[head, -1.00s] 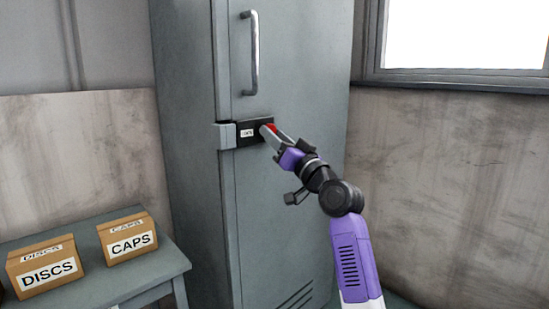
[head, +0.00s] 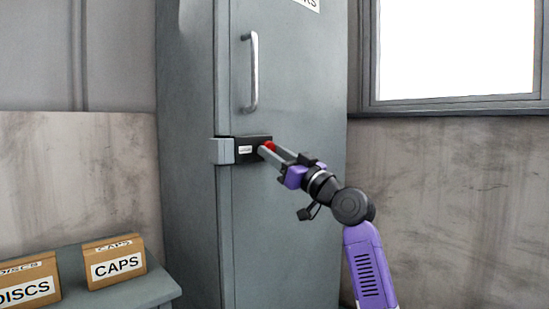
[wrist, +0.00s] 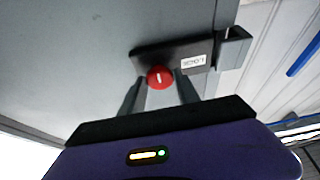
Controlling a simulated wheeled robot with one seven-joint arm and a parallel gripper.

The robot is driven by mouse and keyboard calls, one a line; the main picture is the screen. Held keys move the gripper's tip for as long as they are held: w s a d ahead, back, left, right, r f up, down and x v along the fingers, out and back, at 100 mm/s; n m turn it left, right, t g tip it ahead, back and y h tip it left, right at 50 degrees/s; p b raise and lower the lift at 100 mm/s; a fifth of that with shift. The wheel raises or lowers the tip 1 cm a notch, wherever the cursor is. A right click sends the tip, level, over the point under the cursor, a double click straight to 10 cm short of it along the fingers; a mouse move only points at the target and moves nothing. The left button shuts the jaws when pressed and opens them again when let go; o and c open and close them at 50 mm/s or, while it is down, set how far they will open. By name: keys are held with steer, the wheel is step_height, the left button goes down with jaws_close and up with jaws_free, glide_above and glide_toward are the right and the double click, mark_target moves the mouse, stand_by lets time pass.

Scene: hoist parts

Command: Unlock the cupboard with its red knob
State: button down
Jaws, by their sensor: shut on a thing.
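The grey cupboard (head: 285,210) stands upright with its door shut. A black lock plate (head: 243,150) with a small white label sits at the door's left edge, below the handle. The red knob (head: 270,146) is on the right part of this plate. In the wrist view the knob (wrist: 159,77) shows a short white mark, about upright in the picture. My gripper (head: 267,149) reaches in from the right, and its two fingers are shut on the knob, one on each side. The label (wrist: 194,61) appears upside down in the wrist view.
A long metal door handle (head: 254,72) stands above the lock. A grey latch block (head: 222,151) sits left of the plate. A carton marked CAPS (head: 115,262) and one marked DISCS (head: 27,283) stand on a low table at lower left. A window is at upper right.

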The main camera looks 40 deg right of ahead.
steer(key=shift+f, duration=0.1)
steer(key=c, duration=0.9)
jaws_free()
steer(key=shift+p+v, duration=0.85)
steer(key=shift+v, duration=3)
